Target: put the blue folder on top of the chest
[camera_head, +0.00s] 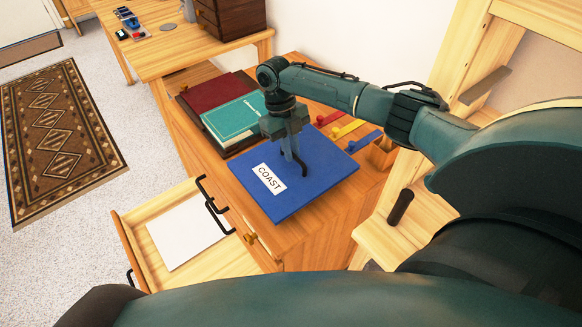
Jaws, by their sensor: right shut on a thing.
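The blue folder (322,194), with a white label reading COAST, lies flat over the front part of the wooden chest's top (218,160). Its front corner reaches the chest's front edge. I cannot tell whether it rests on the wood or is held just above it. My left gripper is not in view.
A teal book (233,120) and a dark red book (215,91) lie behind the folder. Red, yellow and blue small items (348,128) lie to its right. The chest's drawer (150,252) is open, holding a white sheet (185,231). A wooden desk (165,45) stands behind.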

